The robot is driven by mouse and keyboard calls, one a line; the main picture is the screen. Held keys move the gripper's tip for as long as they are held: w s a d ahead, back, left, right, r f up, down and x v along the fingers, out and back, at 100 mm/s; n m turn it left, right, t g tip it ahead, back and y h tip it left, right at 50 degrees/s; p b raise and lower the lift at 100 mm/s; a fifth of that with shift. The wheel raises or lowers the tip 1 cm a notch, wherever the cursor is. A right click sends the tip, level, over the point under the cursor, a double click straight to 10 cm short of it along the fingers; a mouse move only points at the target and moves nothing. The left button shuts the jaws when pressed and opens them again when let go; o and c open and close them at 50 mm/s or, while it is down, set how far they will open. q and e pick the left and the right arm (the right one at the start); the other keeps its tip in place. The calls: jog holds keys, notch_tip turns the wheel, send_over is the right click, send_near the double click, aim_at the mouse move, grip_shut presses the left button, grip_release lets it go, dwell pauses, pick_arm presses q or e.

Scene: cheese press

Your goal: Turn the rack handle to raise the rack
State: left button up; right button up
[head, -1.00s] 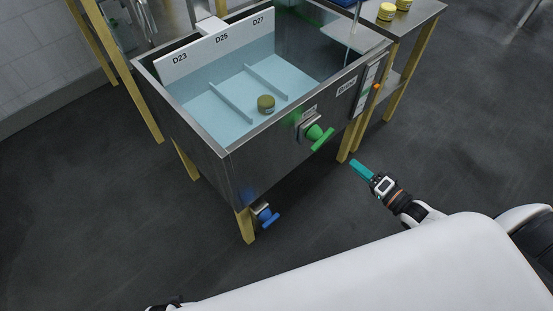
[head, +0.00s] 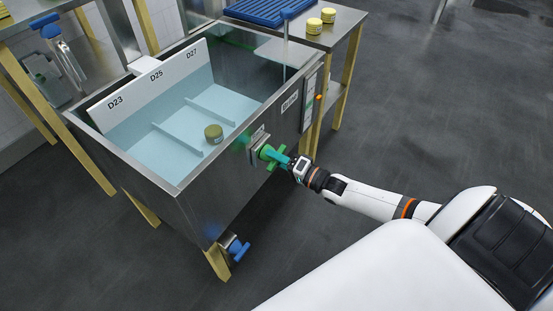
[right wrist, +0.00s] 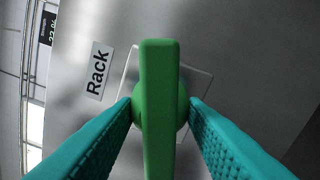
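The green rack handle (head: 265,152) sticks out from the front wall of the steel brine tank (head: 205,207). In the right wrist view, the handle (right wrist: 160,70) is a long bar standing along the picture's height, beside a "Rack" label (right wrist: 97,70). My right gripper (head: 284,161) is at the handle. Its teal fingers are apart, one on each side of the bar, with small gaps showing. The rack (head: 177,138) lies under bluish water in the tank, with one yellowish cheese (head: 213,133) in it. My left gripper is not in view.
A blue valve handle (head: 238,250) sits low by the tank's front leg. The floor (head: 440,110) to the right is clear.

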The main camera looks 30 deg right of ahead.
grip_shut()
